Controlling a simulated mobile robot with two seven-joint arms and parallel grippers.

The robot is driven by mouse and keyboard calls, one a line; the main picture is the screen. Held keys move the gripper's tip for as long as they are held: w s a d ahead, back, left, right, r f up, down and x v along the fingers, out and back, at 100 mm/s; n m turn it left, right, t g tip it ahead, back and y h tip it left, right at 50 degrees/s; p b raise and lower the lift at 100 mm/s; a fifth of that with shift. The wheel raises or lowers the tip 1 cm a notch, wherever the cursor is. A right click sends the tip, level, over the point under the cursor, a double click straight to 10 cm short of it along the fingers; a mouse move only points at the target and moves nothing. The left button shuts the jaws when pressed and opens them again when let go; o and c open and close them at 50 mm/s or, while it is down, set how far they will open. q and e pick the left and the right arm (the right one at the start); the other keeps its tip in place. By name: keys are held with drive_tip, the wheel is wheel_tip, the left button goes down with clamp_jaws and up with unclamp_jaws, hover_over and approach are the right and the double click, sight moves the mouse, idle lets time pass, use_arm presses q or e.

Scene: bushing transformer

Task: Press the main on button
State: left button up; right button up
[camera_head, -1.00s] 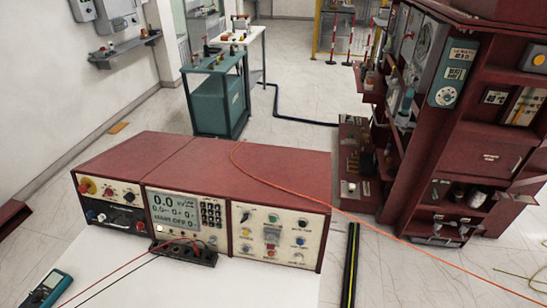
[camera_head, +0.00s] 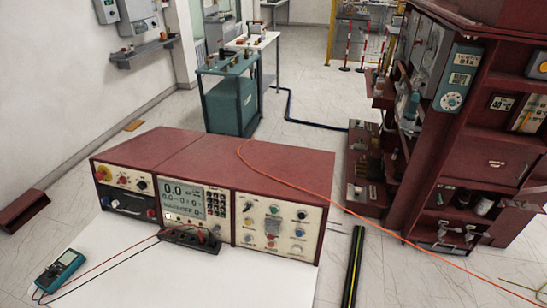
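A dark red test set (camera_head: 165,152) stands on a white table (camera_head: 200,280). Its front holds a left panel with knobs (camera_head: 125,183), a middle panel with a lit display (camera_head: 183,195) and a keypad (camera_head: 215,203), and a right panel (camera_head: 275,228) with several coloured buttons and switches. The display's large digits read 0.0. The button labels are too small to read, so I cannot tell which one is the main on button. Neither of my grippers is in view.
A teal multimeter (camera_head: 60,269) lies on the table at the left, with red and black leads running to a black terminal block (camera_head: 190,240). An orange cable (camera_head: 350,212) crosses the test set's top. A dark red shelf unit (camera_head: 470,150) stands at the right.

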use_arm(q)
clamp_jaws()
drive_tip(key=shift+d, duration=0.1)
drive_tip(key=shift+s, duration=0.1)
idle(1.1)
